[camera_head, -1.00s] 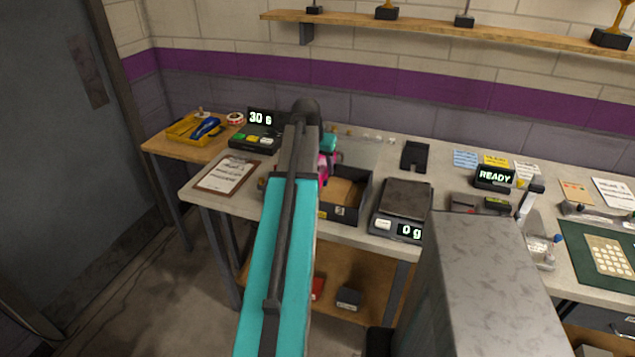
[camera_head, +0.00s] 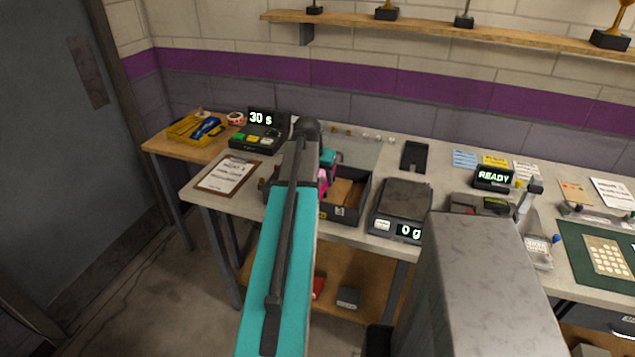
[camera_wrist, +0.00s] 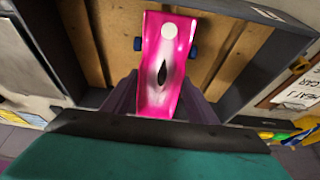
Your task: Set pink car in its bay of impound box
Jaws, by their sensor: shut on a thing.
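The pink car (camera_wrist: 168,55) is in the wrist view, with a white round mark on its body and dark blue wheels at its sides. My gripper (camera_wrist: 160,98) is shut on it, with a finger on each side of its near end. The impound box (camera_head: 348,213) is a dark tray with a wooden floor; in the wrist view (camera_wrist: 265,65) the car is over that floor, between wooden strips. Whether the car touches the floor cannot be told. In the head view my arm hides most of the car and the left part of the box.
A scale (camera_head: 402,208) reading 0 g stands right of the box. A clipboard (camera_head: 228,174) lies to the left, and a timer (camera_head: 259,135) showing 30 stands behind. A black stand (camera_head: 415,157) is at the back. The bench front edge runs just before the box.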

